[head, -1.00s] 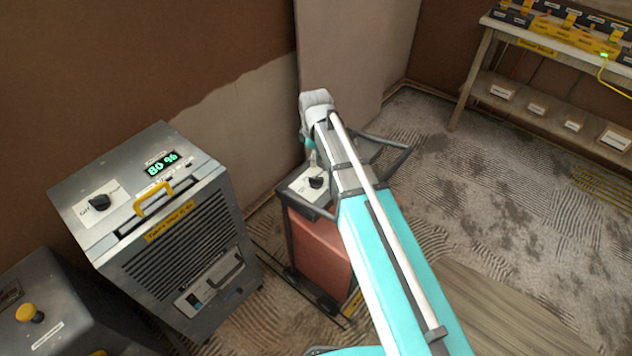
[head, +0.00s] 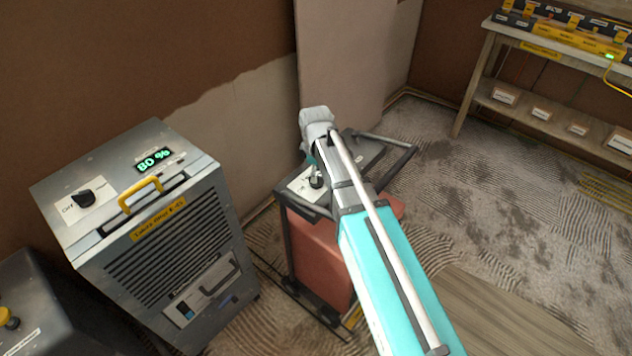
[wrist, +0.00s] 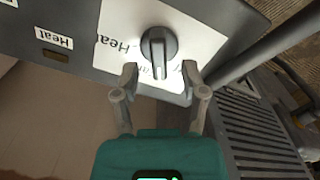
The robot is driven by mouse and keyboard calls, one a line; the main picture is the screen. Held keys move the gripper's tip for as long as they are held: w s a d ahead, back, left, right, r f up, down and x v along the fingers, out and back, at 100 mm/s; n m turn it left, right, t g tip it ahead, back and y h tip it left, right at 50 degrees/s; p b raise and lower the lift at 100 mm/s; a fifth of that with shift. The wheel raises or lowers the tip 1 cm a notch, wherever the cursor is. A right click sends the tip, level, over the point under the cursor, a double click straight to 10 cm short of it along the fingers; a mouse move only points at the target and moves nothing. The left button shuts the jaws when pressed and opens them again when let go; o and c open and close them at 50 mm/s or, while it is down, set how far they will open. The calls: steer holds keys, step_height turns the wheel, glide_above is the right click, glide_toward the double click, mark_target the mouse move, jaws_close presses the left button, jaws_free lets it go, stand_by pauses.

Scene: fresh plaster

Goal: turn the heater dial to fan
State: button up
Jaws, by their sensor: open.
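The heater (head: 322,250) is a red box in a dark grey tubular frame, standing near the wall in the head view. Its dark dial (head: 317,181) sits on a white label on the grey top panel. In the wrist view the dial (wrist: 159,46) has a raised grip ridge running roughly up and down the picture. "Heat" lettering shows left of it; lettering below is partly covered. My gripper (wrist: 160,76) is open and empty, its fingertips just below the dial at either side of the ridge's lower end. In the head view my arm hides most of the gripper.
A grey dehumidifier (head: 170,250) with a yellow handle, its own dial and an 80 % display stands left of the heater. A wooden bench (head: 482,80) with yellow-and-black units stands at the back right. The floor between heater and bench is clear.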

steer(key=shift+f+b, duration=0.75)
steer(key=shift+f, duration=0.35)
jaws_close()
